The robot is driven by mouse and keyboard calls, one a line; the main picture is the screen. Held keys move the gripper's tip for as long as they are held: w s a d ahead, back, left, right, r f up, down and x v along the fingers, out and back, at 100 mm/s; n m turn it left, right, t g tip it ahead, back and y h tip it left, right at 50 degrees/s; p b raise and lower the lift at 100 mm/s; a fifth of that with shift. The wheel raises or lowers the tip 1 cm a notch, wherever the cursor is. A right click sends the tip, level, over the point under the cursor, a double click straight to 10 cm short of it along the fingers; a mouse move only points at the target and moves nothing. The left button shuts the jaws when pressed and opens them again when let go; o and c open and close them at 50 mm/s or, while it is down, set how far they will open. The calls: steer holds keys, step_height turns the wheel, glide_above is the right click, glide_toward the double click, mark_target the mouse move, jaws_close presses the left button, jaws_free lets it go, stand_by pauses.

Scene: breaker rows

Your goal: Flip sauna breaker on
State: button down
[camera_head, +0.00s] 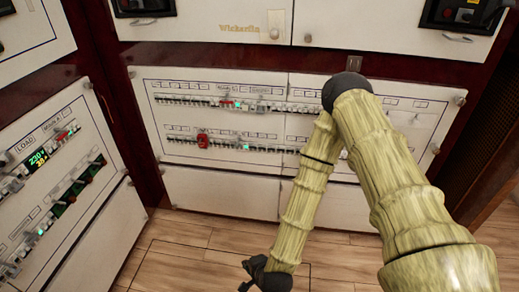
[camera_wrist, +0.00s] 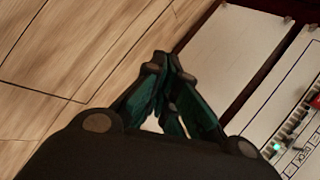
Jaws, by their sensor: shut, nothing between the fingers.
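The breaker panel (camera_head: 220,120) is a white front with two rows of small breakers under printed labels, which are too small to read. The upper row (camera_head: 190,100) has a red part and a green light. The lower row (camera_head: 180,141) has a red block and a green light. I cannot tell which one is the sauna breaker. My arm covers the right part of both rows. My gripper (camera_head: 262,275) hangs low over the floor in front of the panel, apart from it. In the wrist view its fingers (camera_wrist: 168,68) are shut and empty, and part of a breaker row (camera_wrist: 293,128) shows at the right.
A second panel (camera_head: 50,165) with a "LOAD" display and more breakers stands at the left. White cabinets (camera_head: 225,30) with small handles are above. Blank white panels (camera_head: 225,190) lie below the rows. The wooden floor (camera_head: 180,250) in front is clear.

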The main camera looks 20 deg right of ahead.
steer(key=w+r+m+t+p, duration=0.3)
steer(key=w+r+m, duration=0.3)
steer(key=w+r, duration=0.25)
steer(key=m+t+h+p, duration=0.4)
steer(key=m+h+p, duration=0.45)
steer(key=m, duration=1.05)
glide_toward(261, 118)
steer(key=b+v, duration=0.1)
steer(key=v, duration=0.3)
steer(key=shift+w+f, duration=0.1)
steer(key=shift+w, duration=0.1)
steer(key=x, duration=1)
